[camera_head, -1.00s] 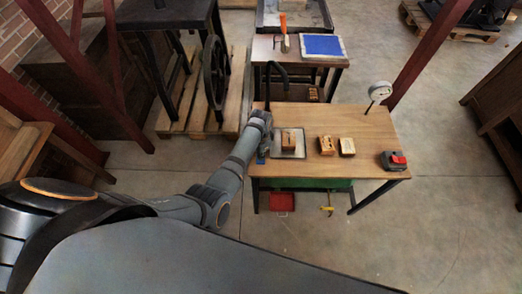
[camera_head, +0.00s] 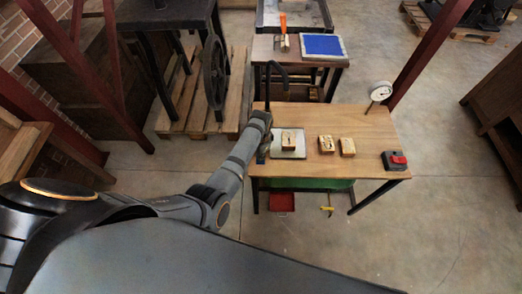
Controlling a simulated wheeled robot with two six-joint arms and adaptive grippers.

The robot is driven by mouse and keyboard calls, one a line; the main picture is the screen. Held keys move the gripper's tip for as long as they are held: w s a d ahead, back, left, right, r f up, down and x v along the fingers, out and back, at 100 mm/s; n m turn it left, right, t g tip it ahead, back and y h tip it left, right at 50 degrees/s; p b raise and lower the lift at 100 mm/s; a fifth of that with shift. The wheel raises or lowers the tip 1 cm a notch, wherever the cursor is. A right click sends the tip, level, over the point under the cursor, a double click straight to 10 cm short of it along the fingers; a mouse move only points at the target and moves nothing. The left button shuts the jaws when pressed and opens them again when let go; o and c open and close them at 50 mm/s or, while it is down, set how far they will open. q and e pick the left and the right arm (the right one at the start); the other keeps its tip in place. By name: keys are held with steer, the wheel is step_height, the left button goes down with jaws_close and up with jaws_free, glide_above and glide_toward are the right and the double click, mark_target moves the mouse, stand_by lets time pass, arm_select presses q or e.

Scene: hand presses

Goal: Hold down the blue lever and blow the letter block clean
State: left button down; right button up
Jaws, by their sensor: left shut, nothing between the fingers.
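The letter block (camera_head: 289,141) sits on a pale square plate (camera_head: 299,152) at the left of the wooden table. Its top now looks light tan with a dark mark. My left gripper (camera_head: 265,150) is shut and empty, pointing down at the table's left edge, just left of the plate. The blue lever is mostly hidden at the gripper's fingertips; I cannot tell for sure whether they touch it. A black curved pipe (camera_head: 277,66) rises behind the gripper. My right gripper is out of view.
Two more blocks (camera_head: 326,144) (camera_head: 347,147) stand right of the plate. A red-topped switch box (camera_head: 394,161) and a round gauge (camera_head: 381,91) are at the table's right. The table front (camera_head: 325,170) is clear. A blue pad (camera_head: 323,45) lies on the table behind.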

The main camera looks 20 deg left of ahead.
arm_select(q)
steer(key=shift+f+b, duration=0.85)
steer(key=shift+f, duration=0.6)
stand_by(0.6)
stand_by(1.1)
step_height(320, 180, up, 7)
steer(key=p, duration=0.8)
steer(key=shift+r, duration=0.15)
